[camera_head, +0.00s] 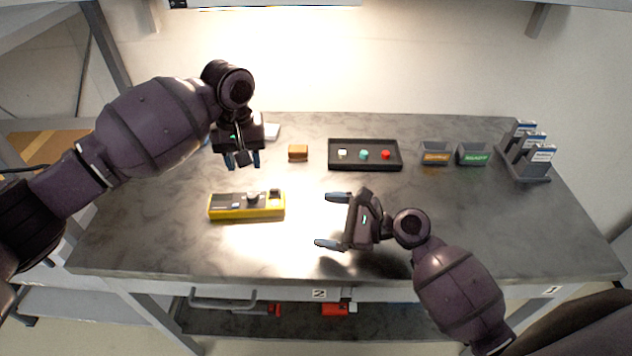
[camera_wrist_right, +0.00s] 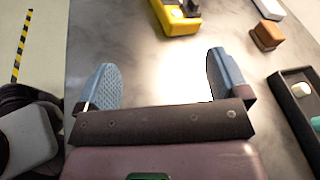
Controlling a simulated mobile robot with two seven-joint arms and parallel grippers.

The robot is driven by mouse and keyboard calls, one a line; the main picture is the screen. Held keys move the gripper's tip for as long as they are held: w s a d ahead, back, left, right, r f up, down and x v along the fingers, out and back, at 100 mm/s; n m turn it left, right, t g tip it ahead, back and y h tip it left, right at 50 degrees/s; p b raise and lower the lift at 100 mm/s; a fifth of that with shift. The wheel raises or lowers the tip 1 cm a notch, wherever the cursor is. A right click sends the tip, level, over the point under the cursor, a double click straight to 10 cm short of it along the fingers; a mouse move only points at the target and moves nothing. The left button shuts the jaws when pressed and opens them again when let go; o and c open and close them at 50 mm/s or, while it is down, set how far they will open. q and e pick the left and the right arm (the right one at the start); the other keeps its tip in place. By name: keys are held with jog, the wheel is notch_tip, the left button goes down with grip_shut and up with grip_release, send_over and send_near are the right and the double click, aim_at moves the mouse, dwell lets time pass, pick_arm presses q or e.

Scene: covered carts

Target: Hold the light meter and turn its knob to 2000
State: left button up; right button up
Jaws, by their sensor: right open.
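The light meter is a yellow and dark-grey box (camera_head: 231,207) lying flat on the grey table, left of centre. Its raised dark knob (camera_head: 253,197) is on the top face; the setting is too small to read. One end of the meter also shows at the top of the right wrist view (camera_wrist_right: 180,24). My right gripper (camera_head: 326,221) is open and empty, to the right of the meter and apart from it, pointing left. Its two blue fingers (camera_wrist_right: 158,85) are spread in the wrist view. My left gripper (camera_head: 242,160) points down behind the meter, fingers apart and empty.
Behind the meter are a brown block (camera_head: 298,152) and a black tray (camera_head: 365,165) with several coloured pieces. Two labelled bins (camera_head: 435,160) (camera_head: 472,160) and a rack (camera_head: 524,170) of cards stand at the right. The table between meter and right gripper is clear.

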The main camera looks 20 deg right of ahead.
aim_at(275, 197)
jog(key=w+g, duration=0.1)
jog(key=w, duration=0.1)
jog(key=w+r+g, duration=0.1)
jog(key=w+g, duration=0.1)
jog(key=w, duration=0.1)
jog(key=w+g, duration=0.2)
jog(key=w, duration=0.1)
jog(key=shift+a+r, duration=0.2)
jog(key=shift+r, duration=0.15)
jog(key=shift+w+r+g, duration=0.25)
jog(key=shift+w+g, duration=0.15)
jog(key=shift+g, duration=0.1)
jog(key=shift+x, duration=5.35)
jog(key=shift+r, duration=0.15)
